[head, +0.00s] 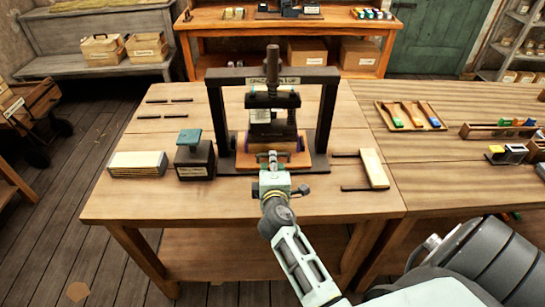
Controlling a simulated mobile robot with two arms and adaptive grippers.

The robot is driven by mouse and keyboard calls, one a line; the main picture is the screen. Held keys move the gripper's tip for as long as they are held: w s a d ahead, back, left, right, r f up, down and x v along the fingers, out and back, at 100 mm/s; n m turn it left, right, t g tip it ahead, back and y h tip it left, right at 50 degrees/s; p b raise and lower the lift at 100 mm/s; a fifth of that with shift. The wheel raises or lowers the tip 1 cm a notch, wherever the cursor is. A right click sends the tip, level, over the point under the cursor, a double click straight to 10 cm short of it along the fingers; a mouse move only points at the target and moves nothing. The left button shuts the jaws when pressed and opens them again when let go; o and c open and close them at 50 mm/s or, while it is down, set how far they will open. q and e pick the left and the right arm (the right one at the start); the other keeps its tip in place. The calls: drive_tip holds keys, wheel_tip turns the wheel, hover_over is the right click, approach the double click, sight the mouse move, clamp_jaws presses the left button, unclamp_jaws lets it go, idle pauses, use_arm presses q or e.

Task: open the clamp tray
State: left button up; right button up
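The clamp tray (298,158), orange-brown and low, sits under the black press frame (327,110) on the wooden table. A dark spindle (272,65) rises through the crossbar, and a dark plate block (272,120) hangs above the tray. My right gripper (271,156) is at the front middle of the tray, its fingers pointing at the tray's front edge. The gripper hides that part of the front, so I cannot see whether it holds a handle or whether its fingers are closed. My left gripper is not in view.
Left of the press stand a dark block with a teal top (189,138) and a stack of pale paper (137,164). A wooden block (375,168) lies at right between dark rails. A tray of coloured items (410,115) is further right. The table's front strip is clear.

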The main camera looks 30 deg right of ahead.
drive_tip(key=shift+x, duration=1.2)
drive_tip(key=shift+w+d+f, duration=0.15)
drive_tip(key=c, duration=0.7)
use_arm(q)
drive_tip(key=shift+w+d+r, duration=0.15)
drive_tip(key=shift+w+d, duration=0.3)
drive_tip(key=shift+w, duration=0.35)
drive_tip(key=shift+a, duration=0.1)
